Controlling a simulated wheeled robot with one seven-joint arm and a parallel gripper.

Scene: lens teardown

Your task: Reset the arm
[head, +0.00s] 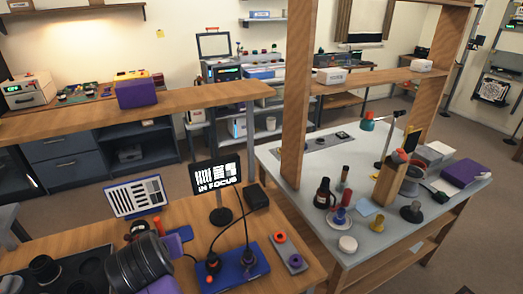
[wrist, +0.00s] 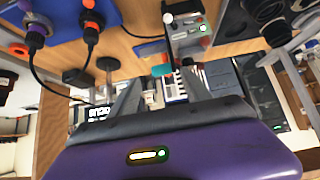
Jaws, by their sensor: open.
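My gripper (wrist: 161,76) shows in the wrist view, with its purple body across the bottom and two grey fingers reaching up the picture. The fingers are apart, and I see nothing held between them. The wrist view is turned over, with the bench at the top and the sign's lettering upside down. A small grey device (wrist: 184,36) with buttons and a green light shows beyond the fingertips. In the head view, I cannot make out the fingers among the dark and purple parts at the lower left.
A wooden shelf (head: 215,94) and post (head: 296,100) stand behind. A grey-topped table (head: 300,176) with lens parts is at right.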

